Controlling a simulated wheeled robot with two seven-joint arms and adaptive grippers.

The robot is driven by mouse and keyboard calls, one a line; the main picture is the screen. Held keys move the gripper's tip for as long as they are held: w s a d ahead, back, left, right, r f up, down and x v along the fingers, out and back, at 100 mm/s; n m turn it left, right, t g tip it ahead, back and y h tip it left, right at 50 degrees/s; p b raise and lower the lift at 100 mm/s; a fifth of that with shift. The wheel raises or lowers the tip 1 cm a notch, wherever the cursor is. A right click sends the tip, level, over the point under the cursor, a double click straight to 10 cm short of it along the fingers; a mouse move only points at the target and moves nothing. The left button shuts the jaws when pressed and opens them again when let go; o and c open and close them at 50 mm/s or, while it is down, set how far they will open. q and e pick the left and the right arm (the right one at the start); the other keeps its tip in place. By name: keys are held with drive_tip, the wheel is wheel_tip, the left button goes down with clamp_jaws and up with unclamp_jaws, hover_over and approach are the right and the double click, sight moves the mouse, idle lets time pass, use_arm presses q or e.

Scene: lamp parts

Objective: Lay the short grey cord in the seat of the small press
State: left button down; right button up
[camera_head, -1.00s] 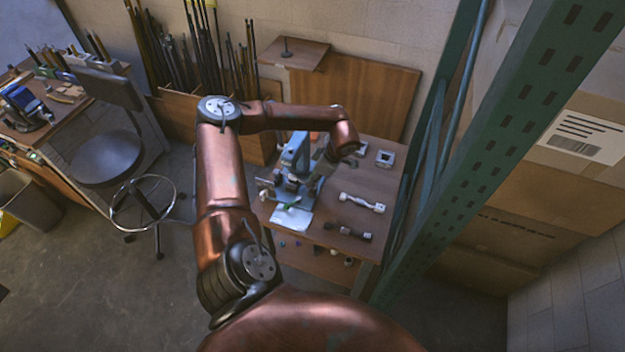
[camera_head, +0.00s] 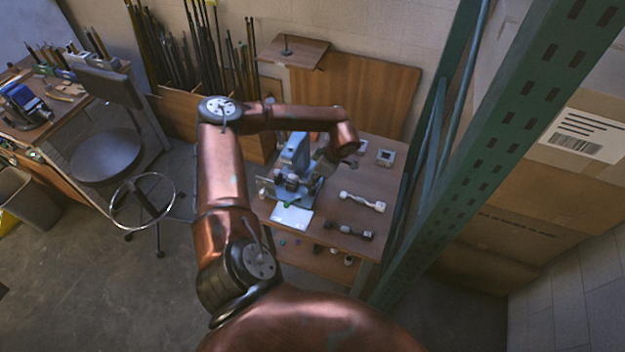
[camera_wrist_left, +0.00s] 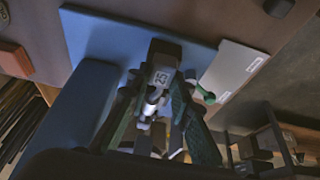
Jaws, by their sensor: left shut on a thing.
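The small blue press (camera_head: 296,153) stands on the bench. Its blue base (camera_wrist_left: 140,38) fills the upper part of the left wrist view. My left gripper (camera_wrist_left: 155,108) is at the front of the press, close above its base, with green-lined fingers shut on a small silvery-grey piece (camera_wrist_left: 152,101). This piece fits the short grey cord, but the fingers hide most of it. A dark block marked 25 (camera_wrist_left: 162,74) is just beyond the fingertips. The seat cannot be made out clearly. In the head view the gripper is small beside the press. My right gripper is not in view.
A white plate (camera_head: 291,218) lies before the press. A white double-ended part (camera_head: 361,201), a dark one (camera_head: 348,232) and a square grey block (camera_head: 385,158) lie on the bench to the right. A green shelving upright (camera_head: 490,150) stands close on the right.

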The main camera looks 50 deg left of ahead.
use_arm(q)
drive_tip(key=shift+f, duration=0.15)
drive_tip(key=c, duration=1.7)
unclamp_jaws()
drive_tip(key=shift+o, duration=0.2)
drive_tip(key=v, duration=1.2)
